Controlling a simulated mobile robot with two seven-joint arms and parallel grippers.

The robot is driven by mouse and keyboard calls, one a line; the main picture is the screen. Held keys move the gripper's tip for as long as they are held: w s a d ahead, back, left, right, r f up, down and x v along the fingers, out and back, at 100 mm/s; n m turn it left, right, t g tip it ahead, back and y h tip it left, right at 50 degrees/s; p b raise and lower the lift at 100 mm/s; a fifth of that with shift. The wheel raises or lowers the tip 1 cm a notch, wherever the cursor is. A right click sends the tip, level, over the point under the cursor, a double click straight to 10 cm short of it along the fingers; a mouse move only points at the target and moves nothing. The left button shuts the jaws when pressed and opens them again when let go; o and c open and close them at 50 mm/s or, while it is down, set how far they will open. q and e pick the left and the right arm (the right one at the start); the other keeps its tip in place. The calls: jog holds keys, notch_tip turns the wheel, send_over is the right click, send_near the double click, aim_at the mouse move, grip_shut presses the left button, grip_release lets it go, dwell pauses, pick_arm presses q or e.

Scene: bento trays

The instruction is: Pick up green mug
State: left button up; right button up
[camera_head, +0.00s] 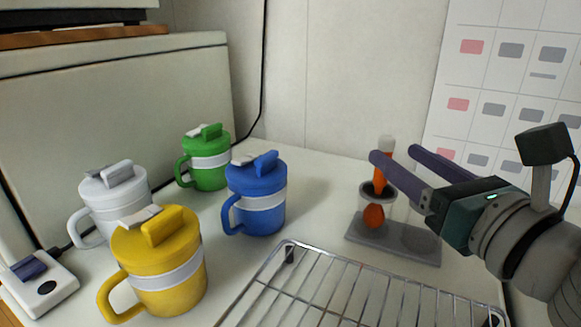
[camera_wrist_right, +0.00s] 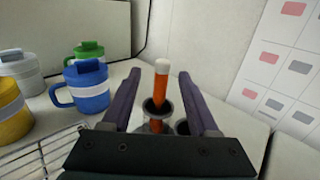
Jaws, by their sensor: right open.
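The green mug (camera_head: 207,168) has a lid and a white band, and stands upright at the back of the counter, its handle to the left. It also shows in the right wrist view (camera_wrist_right: 89,50), partly hidden behind the blue mug (camera_wrist_right: 88,88). My right gripper (camera_head: 393,155) is open and empty, well to the right of the green mug, above a grey holder. In the right wrist view its two fingers (camera_wrist_right: 160,105) frame an orange tube with a white cap. My left gripper is not in view.
The blue mug (camera_head: 257,203) stands right of the green one; white (camera_head: 113,200) and yellow (camera_head: 165,275) mugs stand nearer, to the left. A wire rack (camera_head: 345,290) lies in front. The grey holder (camera_head: 410,243) with the orange tube (camera_head: 385,165) stands below my right gripper.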

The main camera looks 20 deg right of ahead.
aim_at(390, 152)
jog(key=w, duration=0.4)
jog(key=shift+w+d+f, duration=0.25)
jog(key=shift+w+d, duration=0.1)
jog(key=shift+w, duration=0.05)
grip_shut()
dwell(1.0)
